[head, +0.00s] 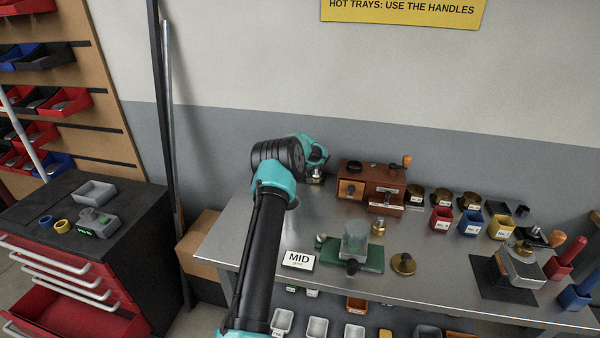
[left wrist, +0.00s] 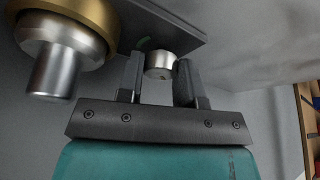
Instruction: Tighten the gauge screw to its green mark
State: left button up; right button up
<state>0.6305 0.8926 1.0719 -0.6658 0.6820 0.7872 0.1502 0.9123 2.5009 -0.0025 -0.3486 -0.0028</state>
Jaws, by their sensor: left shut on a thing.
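The gauge screw (left wrist: 159,64) is a short silver cylinder under a dark grey bracket (left wrist: 185,22) in the left wrist view. My left gripper (left wrist: 158,82) has one finger on each side of it and is shut on it. I cannot make out the screw's own turn position. In the head view my left gripper (head: 316,163) is at the back left of the steel table, and my arm hides the screw. My right gripper is not in view.
A large brass and silver fitting (left wrist: 66,55) hangs close left of the fingers. In the head view a wooden drawer box (head: 372,180) stands right of the gripper. A MID card (head: 298,260) and green-based device (head: 352,256) are nearer. Left of them the table is bare.

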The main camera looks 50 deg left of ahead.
pick_arm(q)
jog(key=shift+c, duration=0.4)
jog(key=shift+m+t, duration=0.3)
jog(key=shift+m, duration=0.2)
jog(key=shift+m+t+h, duration=0.3)
jog(key=shift+m+h, duration=0.1)
jog(key=shift+m, duration=0.8)
jog(key=m+t+h, duration=0.1)
jog(key=m, duration=0.3)
jog(key=shift+a, duration=0.15)
jog(key=m+h, duration=0.2)
jog(key=m, duration=0.2)
jog(key=m+h, duration=0.1)
jog(key=m, duration=0.4)
jog(key=shift+h, duration=0.4)
